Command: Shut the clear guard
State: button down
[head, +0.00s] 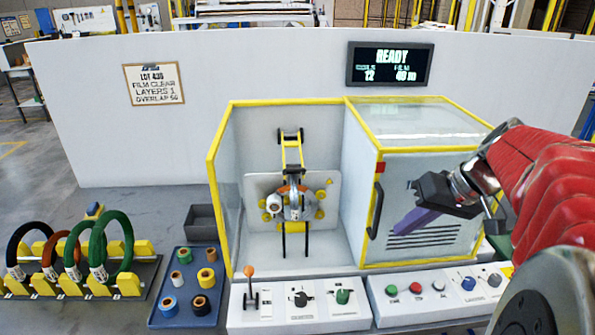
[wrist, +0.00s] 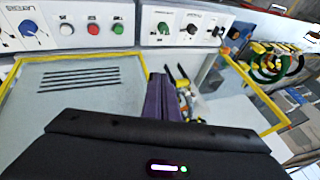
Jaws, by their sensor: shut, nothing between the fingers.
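The clear guard (head: 432,207) is a yellow-framed see-through panel. It stands in front of the slatted right half of the wrapping machine, and the left bay's front is uncovered. A black upright handle (head: 376,210) is on its left edge, with a red block above it. My gripper (head: 400,228) has purple fingers that are shut and empty. It is in front of the guard, right of the handle, with a gap in the picture; I cannot tell the depth between them.
The open bay holds a wrapping head (head: 292,200). Control panels with a lever (head: 249,285), knobs and buttons run along the front. A blue tray (head: 186,287) of rolls and a rack of coils (head: 103,250) stand at left. A screen (head: 389,65) reads READY.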

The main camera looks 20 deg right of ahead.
jog(key=d+t, duration=0.1)
jog(key=d, duration=0.7)
jog(key=shift+s+r+m, duration=0.25)
jog(key=shift+r+m, duration=0.05)
jog(key=w+a+f, duration=0.6)
jog(key=w+f, duration=0.1)
jog(key=f, duration=0.1)
jog(key=shift+a, duration=0.25)
